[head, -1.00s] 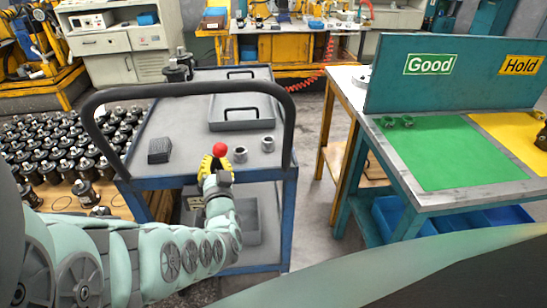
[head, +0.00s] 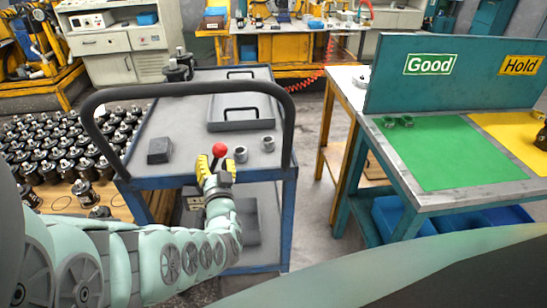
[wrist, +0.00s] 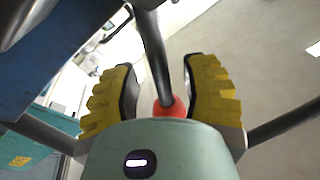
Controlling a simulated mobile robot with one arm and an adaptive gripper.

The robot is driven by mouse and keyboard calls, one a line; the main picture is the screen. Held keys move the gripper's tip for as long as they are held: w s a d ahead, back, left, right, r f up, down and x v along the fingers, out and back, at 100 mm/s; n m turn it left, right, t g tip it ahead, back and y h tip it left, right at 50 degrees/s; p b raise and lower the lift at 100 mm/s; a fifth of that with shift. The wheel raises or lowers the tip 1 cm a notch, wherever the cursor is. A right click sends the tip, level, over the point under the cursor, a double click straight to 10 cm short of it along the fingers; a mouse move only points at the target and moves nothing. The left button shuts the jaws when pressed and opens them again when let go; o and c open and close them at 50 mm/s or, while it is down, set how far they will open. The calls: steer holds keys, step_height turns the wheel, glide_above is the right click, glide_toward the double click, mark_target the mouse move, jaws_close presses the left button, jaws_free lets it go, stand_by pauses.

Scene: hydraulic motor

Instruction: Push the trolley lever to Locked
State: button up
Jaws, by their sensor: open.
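The trolley (head: 185,125) has a grey top, a blue frame and a dark curved push handle (head: 183,90). A lever with a red ball knob (head: 219,150) stands at the trolley's near edge. My gripper (head: 217,163) is at that lever, with its yellow fingers just below and around the knob. In the wrist view, my gripper (wrist: 165,95) is open, one yellow finger on each side of the lever's dark rod (wrist: 152,50). The red knob shows there (wrist: 170,108) close to the palm, partly hidden by it. I cannot tell whether the fingers touch the lever. No Locked marking is legible.
A dark block (head: 159,150), two metal rings (head: 268,143) and a grey tray (head: 240,115) lie on the trolley top. A teal table (head: 408,193) with a green mat stands to the right. Many dark motors (head: 60,150) stand at the left.

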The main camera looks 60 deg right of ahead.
steer(key=shift+a, duration=0.15)
steer(key=v, duration=1.1)
steer(key=shift+s, duration=0.4)
steer(key=shift+a, duration=0.1)
